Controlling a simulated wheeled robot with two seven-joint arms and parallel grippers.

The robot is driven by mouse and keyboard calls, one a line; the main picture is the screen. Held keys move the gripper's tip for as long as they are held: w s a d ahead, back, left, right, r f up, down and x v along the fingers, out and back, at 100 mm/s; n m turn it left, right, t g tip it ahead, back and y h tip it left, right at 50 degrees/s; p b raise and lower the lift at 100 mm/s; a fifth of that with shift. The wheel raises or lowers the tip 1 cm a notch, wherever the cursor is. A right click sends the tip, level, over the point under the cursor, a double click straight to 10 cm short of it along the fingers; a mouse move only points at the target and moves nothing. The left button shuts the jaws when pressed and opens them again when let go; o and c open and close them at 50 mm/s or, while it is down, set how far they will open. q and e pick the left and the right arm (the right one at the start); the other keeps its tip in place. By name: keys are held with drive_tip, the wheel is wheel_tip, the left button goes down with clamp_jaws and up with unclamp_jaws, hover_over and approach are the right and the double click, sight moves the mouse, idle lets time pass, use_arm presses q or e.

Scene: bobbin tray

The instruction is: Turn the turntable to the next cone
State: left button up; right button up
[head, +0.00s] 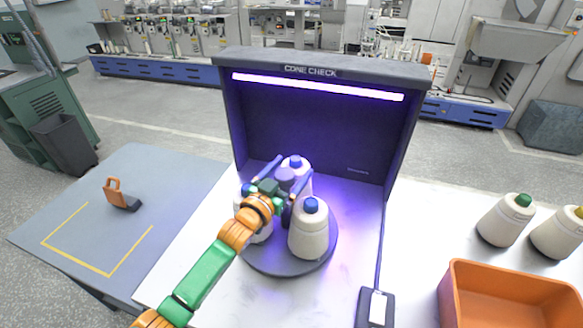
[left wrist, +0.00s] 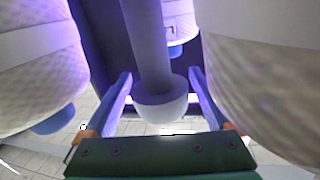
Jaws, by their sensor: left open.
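The dark round turntable (head: 290,265) stands on the white table in front of the check booth. Three pale yarn cones with blue tips stand on it: one at the front (head: 309,232), one at the left (head: 250,232), partly behind my arm, and one at the back (head: 299,168). A grey central post with a rounded knob (head: 285,176) rises among them. My left gripper (head: 283,182) is open at the knob. In the left wrist view the knob (left wrist: 160,108) lies between the two spread fingers, with gaps on both sides; cones flank it closely. My right gripper is out of view.
The dark booth (head: 408,120) with a lit violet tube (head: 315,86) encloses the back. An orange bin (head: 510,268) and cones with green (head: 503,222) and yellow (head: 560,235) tips stand right. A dark box (head: 362,308) sits in front. An orange-handled tool (head: 120,197) rests on the left table.

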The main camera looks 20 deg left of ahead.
use_arm(q)
drive_tip(key=shift+w, duration=0.3)
drive_tip(key=shift+s, duration=0.1)
drive_tip(key=shift+s, duration=0.1)
clamp_jaws()
